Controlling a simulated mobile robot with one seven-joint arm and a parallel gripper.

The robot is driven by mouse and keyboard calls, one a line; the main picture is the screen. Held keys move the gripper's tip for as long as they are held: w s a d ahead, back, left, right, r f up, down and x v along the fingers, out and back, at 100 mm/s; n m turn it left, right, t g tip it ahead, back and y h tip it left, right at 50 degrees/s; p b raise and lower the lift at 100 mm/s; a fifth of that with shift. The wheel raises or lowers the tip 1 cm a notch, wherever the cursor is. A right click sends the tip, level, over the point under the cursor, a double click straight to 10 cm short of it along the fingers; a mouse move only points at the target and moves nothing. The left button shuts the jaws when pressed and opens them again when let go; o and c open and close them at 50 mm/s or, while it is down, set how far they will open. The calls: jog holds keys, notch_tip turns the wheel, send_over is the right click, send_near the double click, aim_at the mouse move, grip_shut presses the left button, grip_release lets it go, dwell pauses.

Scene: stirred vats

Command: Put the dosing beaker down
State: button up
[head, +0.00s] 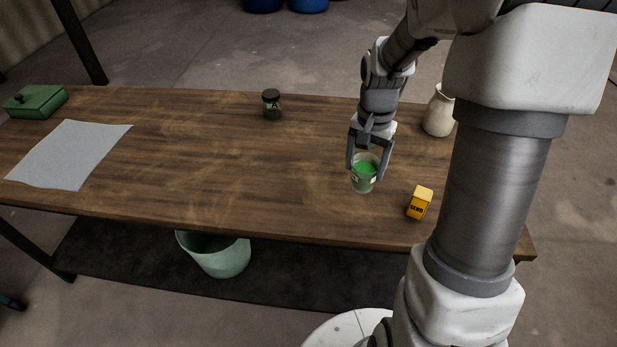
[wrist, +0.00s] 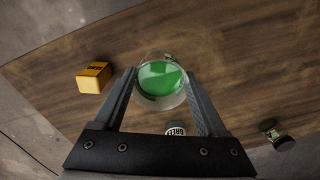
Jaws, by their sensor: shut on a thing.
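The dosing beaker (head: 364,182) is a clear cup with green contents and a pale label. My gripper (head: 368,170) is shut on it, with one finger on each side, near the front right of the wooden table (head: 220,150). In the wrist view the beaker (wrist: 162,80) sits between the two fingers (wrist: 162,98), and its green contents show from above. The beaker looks upright. I cannot tell whether its base touches the tabletop or is slightly above it.
A yellow box (head: 419,203) stands close to the beaker's right. A lidded dark jar (head: 271,105) and a cream jug (head: 438,112) stand farther back. A grey cloth (head: 68,154) and green box (head: 36,101) are left. A green bin (head: 216,255) is below. The table's middle is clear.

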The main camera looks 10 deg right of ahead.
jog(key=shift+w+a+f+b, duration=0.3)
jog(key=shift+w+a+f, duration=0.3)
jog(key=shift+a+f, duration=0.9)
jog(key=shift+w+a+f+b, duration=0.35)
jog(key=shift+w+a+f, duration=0.2)
jog(key=shift+a+f, duration=0.95)
jog(key=shift+w+a+f+b, duration=0.3)
jog(key=shift+w+a+f, duration=0.3)
jog(key=shift+a+f, duration=0.85)
jog(key=shift+d+f, duration=0.25)
jog(key=shift+f, duration=0.1)
jog(key=o, duration=1.5)
jog(key=shift+f, duration=0.1)
jog(key=shift+c, duration=0.2)
